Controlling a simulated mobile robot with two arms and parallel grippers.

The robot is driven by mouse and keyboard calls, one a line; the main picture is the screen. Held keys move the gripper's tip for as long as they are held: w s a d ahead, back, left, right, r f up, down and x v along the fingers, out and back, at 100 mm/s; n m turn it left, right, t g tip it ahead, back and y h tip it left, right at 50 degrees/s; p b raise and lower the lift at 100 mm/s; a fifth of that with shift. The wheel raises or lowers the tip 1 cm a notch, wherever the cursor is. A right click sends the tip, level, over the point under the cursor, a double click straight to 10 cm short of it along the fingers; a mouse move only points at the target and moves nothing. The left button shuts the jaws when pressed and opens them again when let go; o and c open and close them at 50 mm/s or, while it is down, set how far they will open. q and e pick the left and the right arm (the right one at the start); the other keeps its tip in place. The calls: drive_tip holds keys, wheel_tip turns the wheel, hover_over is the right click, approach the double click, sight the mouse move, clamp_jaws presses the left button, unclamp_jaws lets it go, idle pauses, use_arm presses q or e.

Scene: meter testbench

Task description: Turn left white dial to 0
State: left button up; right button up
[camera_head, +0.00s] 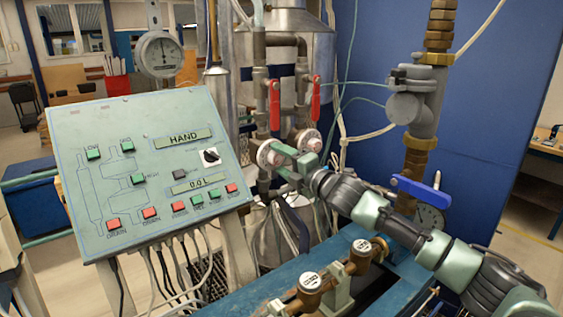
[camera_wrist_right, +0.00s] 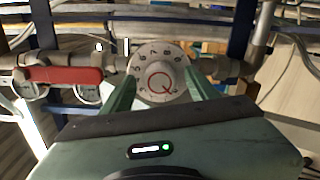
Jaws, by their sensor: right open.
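The left white dial (camera_head: 269,153) is a round pale knob on the pipework behind the control panel. A second white dial (camera_head: 308,140) sits to its right. My right gripper (camera_head: 283,160) is open at the left dial, its green fingers reaching toward it. In the right wrist view, a white dial (camera_wrist_right: 157,72) with dark marks around its face and a red ring-shaped mark stands between the open fingers of the right gripper (camera_wrist_right: 160,88). The fingers flank it on both sides; I cannot tell whether they touch it. My left gripper is not in view.
The green control panel (camera_head: 150,165) stands close on the left. Red valve handles (camera_head: 275,105) hang above the dials. A blue-handled valve (camera_head: 421,190) is near my right arm. Brass fittings (camera_head: 310,283) sit on the blue bench below. A red handle (camera_wrist_right: 62,75) lies beside the dial.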

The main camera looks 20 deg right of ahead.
drive_tip(key=b+v, duration=0.2)
drive_tip(key=v, duration=0.5)
drive_tip(key=shift+s+d, duration=0.15)
drive_tip(key=shift+s, duration=0.1)
